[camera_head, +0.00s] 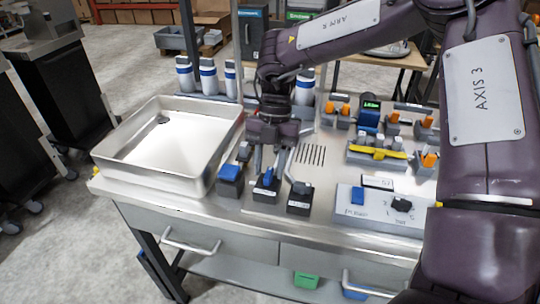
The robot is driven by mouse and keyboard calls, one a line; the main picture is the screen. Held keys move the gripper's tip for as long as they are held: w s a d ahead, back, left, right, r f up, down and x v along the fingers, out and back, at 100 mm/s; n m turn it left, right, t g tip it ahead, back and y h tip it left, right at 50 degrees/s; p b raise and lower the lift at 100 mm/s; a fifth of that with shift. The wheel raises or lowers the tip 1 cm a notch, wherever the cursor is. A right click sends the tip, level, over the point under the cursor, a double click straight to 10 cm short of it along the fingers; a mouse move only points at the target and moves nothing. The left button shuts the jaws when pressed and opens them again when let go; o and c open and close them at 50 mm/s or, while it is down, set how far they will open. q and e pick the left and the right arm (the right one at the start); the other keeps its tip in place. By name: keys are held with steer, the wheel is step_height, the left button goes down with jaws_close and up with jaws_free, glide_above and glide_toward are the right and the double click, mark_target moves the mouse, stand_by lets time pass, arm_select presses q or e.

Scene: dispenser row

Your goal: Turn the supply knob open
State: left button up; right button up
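My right gripper (268,172) reaches down from above to a row of small dark blocks at the table's front. Its two fingers are apart, one on each side of the blue knob (267,180) on the middle block; contact is too small to tell. The left block (230,181) has a blue top and the right block (300,199) a black knob. A grey panel (368,211) to the right carries a black dial (401,204) and a blue switch (357,195). Labels are too small to read, so I cannot tell which is the supply knob. My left gripper is not in view.
White bottles with blue bands (208,77) stand behind. Orange-topped parts and a yellow-handled block (377,152) stand at the right. My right arm hides much of the right side.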

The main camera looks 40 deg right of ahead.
steer(key=p+v, duration=0.2)
steer(key=v, duration=0.5)
steer(key=shift+r, duration=0.15)
steer(key=shift+d+p, duration=0.1)
steer(key=shift+p, duration=0.2)
